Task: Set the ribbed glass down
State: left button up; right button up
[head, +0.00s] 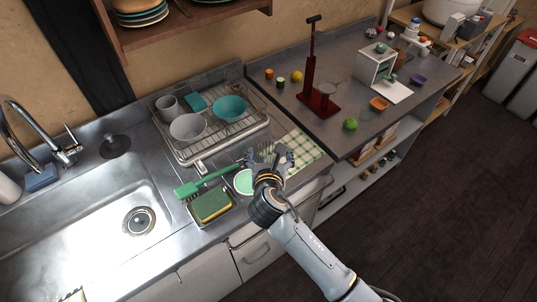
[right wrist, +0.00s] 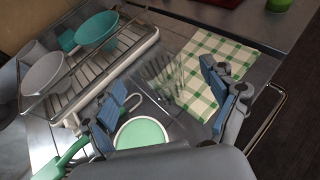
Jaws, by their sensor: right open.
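The ribbed glass (right wrist: 166,80) is clear and see-through. In the right wrist view it appears just beyond the gap between my fingers, by the near left edge of a green checked cloth (right wrist: 205,62). Whether its base rests on the cloth or on bare metal is hard to tell. My right gripper (right wrist: 172,100) is open, with one finger on each side of the gap and nothing clasped. In the head view the right gripper (head: 271,158) hangs over the counter at the cloth's left edge and mostly hides the glass. My left gripper is not in view.
A mint-green round dish (head: 243,182) lies close below my right gripper. A green brush (head: 205,181) and a sponge in a caddy (head: 211,205) are left of it. A dish rack (head: 213,135) with bowls stands behind. The cloth's right part is clear.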

aim_at(268, 140)
jog(key=shift+x, duration=2.8)
jog(key=shift+a, duration=0.2)
jog(key=shift+s, duration=0.1)
grip_shut()
